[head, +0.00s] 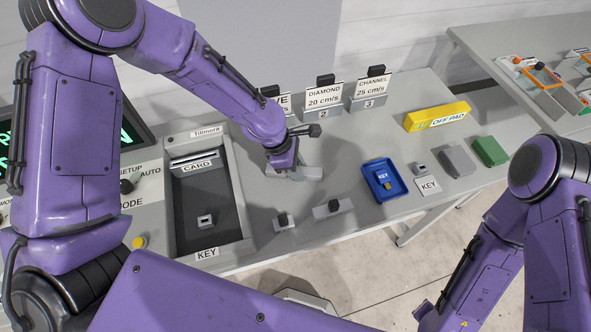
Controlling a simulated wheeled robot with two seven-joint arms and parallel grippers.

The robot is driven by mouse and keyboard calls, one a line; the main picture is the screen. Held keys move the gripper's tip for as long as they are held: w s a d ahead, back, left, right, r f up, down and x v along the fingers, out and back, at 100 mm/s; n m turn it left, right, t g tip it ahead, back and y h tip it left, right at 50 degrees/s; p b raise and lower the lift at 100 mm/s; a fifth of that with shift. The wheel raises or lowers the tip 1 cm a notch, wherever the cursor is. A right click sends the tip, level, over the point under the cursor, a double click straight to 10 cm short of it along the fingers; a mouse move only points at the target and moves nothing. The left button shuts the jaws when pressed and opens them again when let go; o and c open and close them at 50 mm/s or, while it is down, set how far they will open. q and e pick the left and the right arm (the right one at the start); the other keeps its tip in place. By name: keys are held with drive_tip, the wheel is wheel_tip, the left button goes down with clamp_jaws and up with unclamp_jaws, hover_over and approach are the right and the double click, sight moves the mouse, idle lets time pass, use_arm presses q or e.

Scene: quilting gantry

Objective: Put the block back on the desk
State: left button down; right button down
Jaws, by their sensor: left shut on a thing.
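My left gripper (294,172) points down over the desk (350,155), right of the dark recessed tray. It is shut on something. The wrist and hand hide most of the grip, and I cannot make out the held thing's shape or whether it touches the desk. A yellow block marked OFF PAD (437,116) lies on the desk at the right. A grey block (457,161) and a green block (490,151) sit near the right front edge. My right arm shows at the lower right, but its gripper is out of view.
Signed stands, DIAMOND (324,107) and CHANNEL (371,98), line the back. The recessed tray (240,200) holds a card slot and a small key block. Two black knobs (283,219) (333,206) sit near the front edge.

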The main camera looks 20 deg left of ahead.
use_arm(q)
drive_tip(key=c, duration=0.8)
unclamp_jaws()
drive_tip(key=shift+s+r, duration=0.2)
drive_tip(key=shift+w+a+r, duration=0.1)
drive_tip(key=shift+a+r, duration=0.15)
drive_tip(key=shift+r, duration=0.15)
drive_tip(key=v, duration=1.1)
drive_tip(key=shift+b, duration=0.45)
